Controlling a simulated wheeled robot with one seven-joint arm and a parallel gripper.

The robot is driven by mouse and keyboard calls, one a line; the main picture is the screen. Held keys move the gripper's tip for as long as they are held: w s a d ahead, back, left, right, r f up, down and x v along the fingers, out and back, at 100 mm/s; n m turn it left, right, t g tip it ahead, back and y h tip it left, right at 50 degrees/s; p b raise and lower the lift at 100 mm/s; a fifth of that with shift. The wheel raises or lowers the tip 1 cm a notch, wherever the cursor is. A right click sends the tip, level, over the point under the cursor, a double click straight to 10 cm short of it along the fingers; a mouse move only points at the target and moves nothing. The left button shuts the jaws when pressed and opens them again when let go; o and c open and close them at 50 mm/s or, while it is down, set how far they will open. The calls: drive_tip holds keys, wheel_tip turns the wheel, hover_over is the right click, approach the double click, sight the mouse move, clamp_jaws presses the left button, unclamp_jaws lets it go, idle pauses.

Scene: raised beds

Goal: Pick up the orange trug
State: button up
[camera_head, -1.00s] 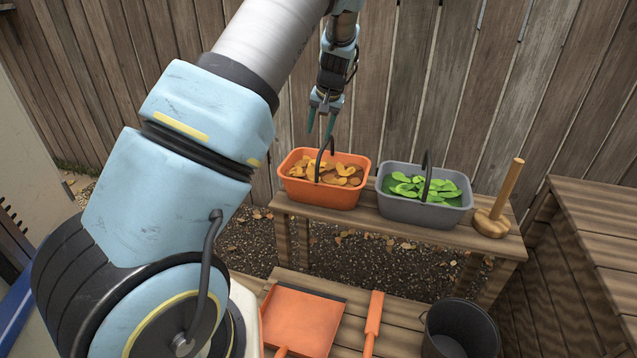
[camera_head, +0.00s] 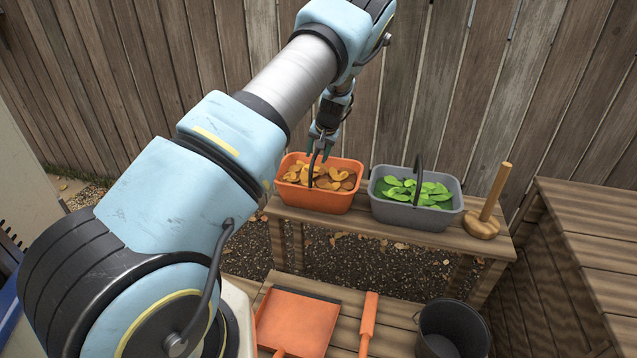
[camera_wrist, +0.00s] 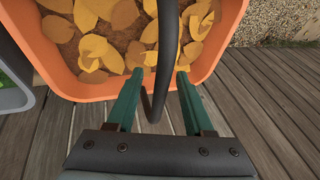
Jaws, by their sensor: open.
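The orange trug (camera_head: 329,203) stands upright on the left part of the wooden bench, filled with yellow-brown leaves. Its dark handle (camera_head: 313,166) arches up over it. In the wrist view the trug's orange rim (camera_wrist: 66,84) and leaves fill the upper part. My gripper (camera_head: 323,148) is lowered over the trug. It also shows in the wrist view (camera_wrist: 156,84), with its green fingers open and apart. The handle (camera_wrist: 166,62) runs between the two fingers there. I cannot tell whether either finger touches it.
A grey trug (camera_head: 404,216) with green leaves stands close on the right. A wooden tool (camera_head: 487,212) stands at the bench's right end. Below are an orange dustpan (camera_head: 297,318), an orange-handled tool (camera_head: 368,322) and a dark bucket (camera_head: 450,330). A plank fence (camera_head: 400,90) rises behind.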

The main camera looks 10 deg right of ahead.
drive_tip(key=shift+w+f, duration=0.2)
drive_tip(key=shift+f, duration=0.4)
drive_tip(key=shift+c, duration=0.4)
clamp_jaws()
idle(0.6)
